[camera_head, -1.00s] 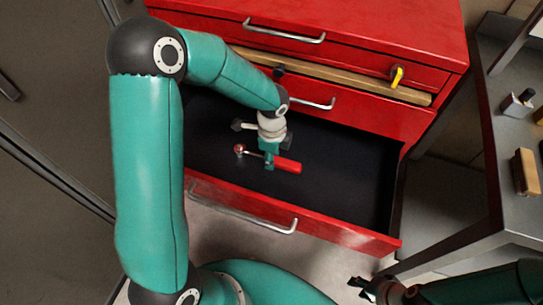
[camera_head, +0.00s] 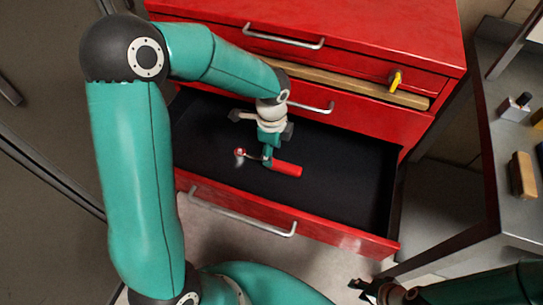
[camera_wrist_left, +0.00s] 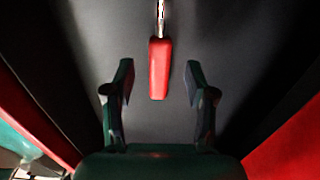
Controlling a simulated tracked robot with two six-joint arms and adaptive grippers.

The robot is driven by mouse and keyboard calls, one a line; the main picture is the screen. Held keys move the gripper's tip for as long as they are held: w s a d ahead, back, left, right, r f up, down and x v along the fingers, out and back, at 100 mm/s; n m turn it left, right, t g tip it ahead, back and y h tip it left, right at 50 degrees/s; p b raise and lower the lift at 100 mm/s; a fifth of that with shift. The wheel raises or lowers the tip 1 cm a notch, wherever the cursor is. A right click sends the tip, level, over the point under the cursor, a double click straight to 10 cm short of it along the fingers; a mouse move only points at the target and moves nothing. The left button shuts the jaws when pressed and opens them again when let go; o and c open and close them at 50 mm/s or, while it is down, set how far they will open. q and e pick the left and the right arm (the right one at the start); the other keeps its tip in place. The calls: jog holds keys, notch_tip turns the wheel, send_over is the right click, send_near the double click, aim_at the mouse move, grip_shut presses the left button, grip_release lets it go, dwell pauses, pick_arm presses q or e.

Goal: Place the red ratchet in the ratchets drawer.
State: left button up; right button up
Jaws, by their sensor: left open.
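The ratchet has a red handle (camera_head: 286,169) and a metal shaft running left to its head end (camera_head: 240,153), which looks blurred. It is inside the open lower drawer (camera_head: 345,180), over the dark floor; I cannot tell whether it touches that floor. My left gripper (camera_head: 267,158) is inside the drawer opening and partly covers the ratchet's middle. In the left wrist view its fingers (camera_wrist_left: 158,85) are open, with the red handle (camera_wrist_left: 160,68) between them and a gap on each side. My right gripper (camera_head: 366,288) is at the bottom right, outside the drawer, empty and seemingly open.
The red cabinet (camera_head: 385,45) has closed drawers above the open one, a wooden strip and a yellow item (camera_head: 395,80). The open drawer's front handle (camera_head: 240,215) faces me. A grey table (camera_head: 505,165) stands right, with a wooden block (camera_head: 523,175) on it.

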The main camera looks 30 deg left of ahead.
pick_arm(q)
notch_tip(320, 180, up, 7)
jog(key=shift+p, duration=0.3)
jog(key=shift+s+f, duration=0.1)
dwell(0.4)
